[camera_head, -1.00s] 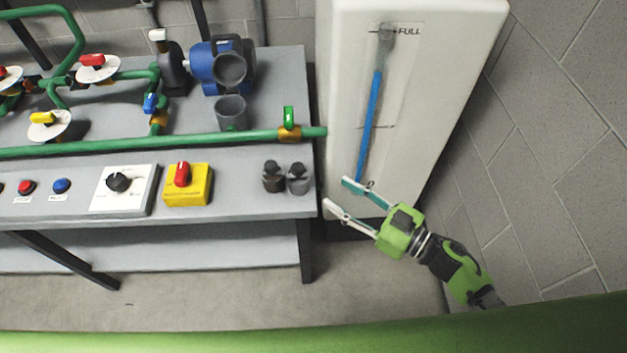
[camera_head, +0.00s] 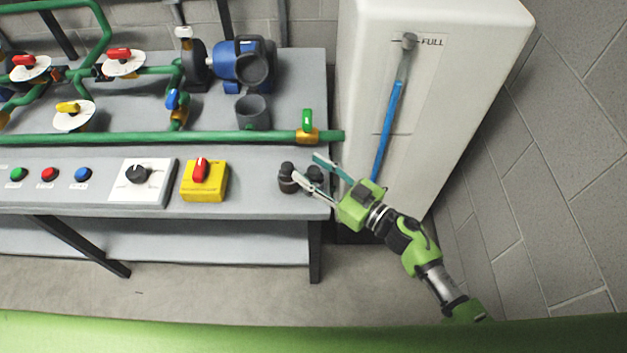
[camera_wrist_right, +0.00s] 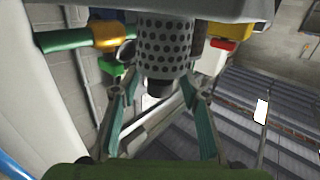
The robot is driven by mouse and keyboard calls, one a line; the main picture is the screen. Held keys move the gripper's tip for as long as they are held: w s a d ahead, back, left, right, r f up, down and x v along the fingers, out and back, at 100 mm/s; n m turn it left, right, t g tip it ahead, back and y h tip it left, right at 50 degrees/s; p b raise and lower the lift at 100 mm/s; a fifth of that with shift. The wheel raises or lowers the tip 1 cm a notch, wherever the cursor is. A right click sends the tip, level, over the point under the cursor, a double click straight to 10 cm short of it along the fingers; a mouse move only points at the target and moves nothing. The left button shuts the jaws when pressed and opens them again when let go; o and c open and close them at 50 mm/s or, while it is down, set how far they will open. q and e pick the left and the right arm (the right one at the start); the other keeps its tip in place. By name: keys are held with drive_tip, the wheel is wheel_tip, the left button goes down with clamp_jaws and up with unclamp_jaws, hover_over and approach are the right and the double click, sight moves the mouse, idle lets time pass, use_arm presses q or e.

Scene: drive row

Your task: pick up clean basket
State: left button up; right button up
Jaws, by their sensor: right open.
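Two small dark-topped baskets stand side by side at the right end of the bench top. The left basket (camera_head: 287,180) looks darker and brownish. The right basket (camera_head: 314,177) is greyer and partly hidden by my right gripper (camera_head: 306,166). In the right wrist view a grey perforated metal basket (camera_wrist_right: 164,45) is close ahead, between and just beyond the spread fingers of my right gripper (camera_wrist_right: 158,80). The fingers are open, one on each side, and not closed on it. A brownish edge shows behind it. My left gripper is not in view.
The grey bench (camera_head: 90,185) carries green pipes with valves, a blue pump (camera_head: 238,62), a dial panel and a yellow switch box (camera_head: 204,183) left of the baskets. A white tank (camera_head: 440,110) with a blue level gauge stands close right of the bench.

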drive_tip(key=shift+c, duration=0.3)
clamp_jaws()
